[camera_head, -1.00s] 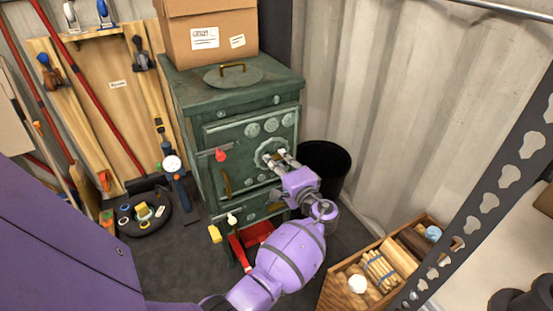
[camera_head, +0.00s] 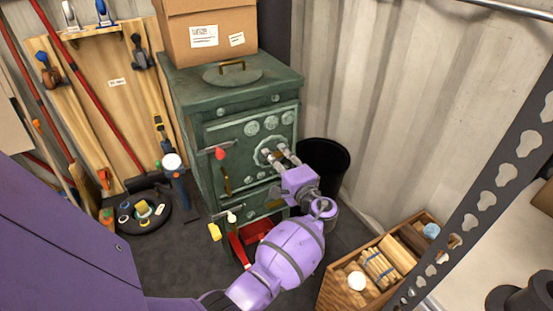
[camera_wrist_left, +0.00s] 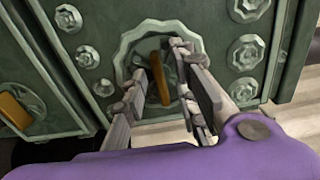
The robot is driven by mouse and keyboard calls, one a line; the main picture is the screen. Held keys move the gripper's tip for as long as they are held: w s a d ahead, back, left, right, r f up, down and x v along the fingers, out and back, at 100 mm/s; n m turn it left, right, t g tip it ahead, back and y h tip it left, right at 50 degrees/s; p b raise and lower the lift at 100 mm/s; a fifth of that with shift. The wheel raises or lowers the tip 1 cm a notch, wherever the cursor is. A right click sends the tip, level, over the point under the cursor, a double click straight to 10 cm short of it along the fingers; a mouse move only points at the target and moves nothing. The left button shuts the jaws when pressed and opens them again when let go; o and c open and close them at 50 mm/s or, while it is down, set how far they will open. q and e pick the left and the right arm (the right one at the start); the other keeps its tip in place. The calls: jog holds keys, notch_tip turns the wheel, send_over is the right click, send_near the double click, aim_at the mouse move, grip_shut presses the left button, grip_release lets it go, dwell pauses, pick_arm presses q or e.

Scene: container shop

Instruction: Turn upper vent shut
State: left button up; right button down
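The green stove (camera_head: 232,112) stands against the corner. Its upper vent (camera_head: 262,146) is a scalloped round plate on the front, partly hidden by my gripper. In the left wrist view the upper vent (camera_wrist_left: 128,42) has a brass bar handle (camera_wrist_left: 155,75), close to upright in the picture and slightly tilted. My left gripper (camera_head: 274,155) is at the vent. In the wrist view my left gripper (camera_wrist_left: 160,70) is open, one finger on each side of the handle. A gap shows at the left finger; contact at the right finger is unclear. My right gripper is out of view.
A cardboard box (camera_head: 210,32) sits on the stove. A red-knobbed lever (camera_head: 220,154) projects left of the vent. A black bucket (camera_head: 323,166) stands right of the stove, and a wooden crate (camera_head: 335,286) of firewood is at lower right.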

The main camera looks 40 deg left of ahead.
pick_arm(q)
jog(key=v, duration=1.2)
